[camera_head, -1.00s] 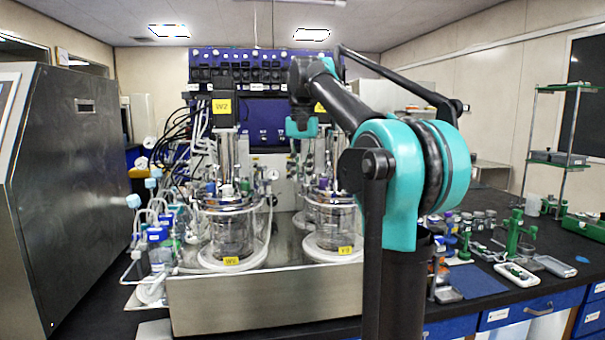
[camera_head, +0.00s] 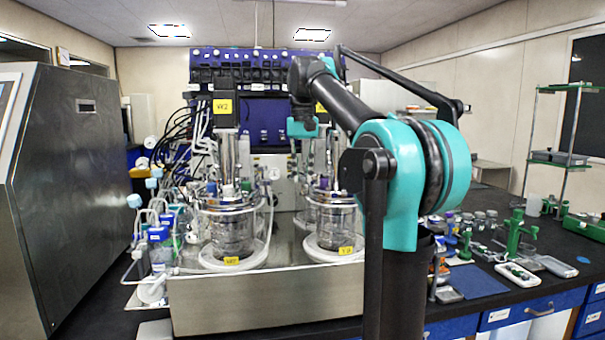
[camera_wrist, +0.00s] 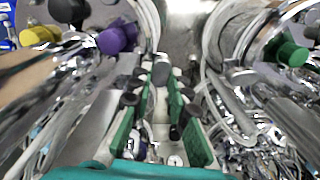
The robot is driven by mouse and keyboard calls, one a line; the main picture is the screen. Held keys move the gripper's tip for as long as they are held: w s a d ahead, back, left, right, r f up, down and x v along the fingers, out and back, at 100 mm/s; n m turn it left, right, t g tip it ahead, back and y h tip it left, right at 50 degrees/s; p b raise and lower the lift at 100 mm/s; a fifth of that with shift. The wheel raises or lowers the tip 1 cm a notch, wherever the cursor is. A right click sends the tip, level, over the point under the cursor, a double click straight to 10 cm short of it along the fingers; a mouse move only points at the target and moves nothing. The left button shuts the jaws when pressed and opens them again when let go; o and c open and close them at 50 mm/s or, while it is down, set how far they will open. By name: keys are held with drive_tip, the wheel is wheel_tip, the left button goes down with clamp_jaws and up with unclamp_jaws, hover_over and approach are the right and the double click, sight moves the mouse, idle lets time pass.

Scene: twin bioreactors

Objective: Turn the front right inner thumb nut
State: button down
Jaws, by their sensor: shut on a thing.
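In the wrist view my gripper (camera_wrist: 161,88) reaches in between two shiny metal vessel parts. Its green-padded fingers stand a little apart, with their tips close on either side of a small grey rounded piece, which I take to be the thumb nut (camera_wrist: 162,74). The exact contact is partly hidden by the fingertips. In the head view my teal wrist is above the right bioreactor vessel (camera_head: 335,222), and the fingers and nut cannot be made out there.
A purple cap (camera_wrist: 118,38), a yellow cap (camera_wrist: 38,36) and a green cap (camera_wrist: 290,53) surround the gripper, with metal tubes close by. The left vessel (camera_head: 232,232) stands on the same steel base (camera_head: 265,303). A tall steel cabinet (camera_head: 85,190) is at far left.

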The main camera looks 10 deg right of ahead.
sight(303, 178)
drive_tip(key=c, duration=1.4)
unclamp_jaws()
drive_tip(key=shift+c, duration=0.2)
wheel_tip(303, 178, up, 12)
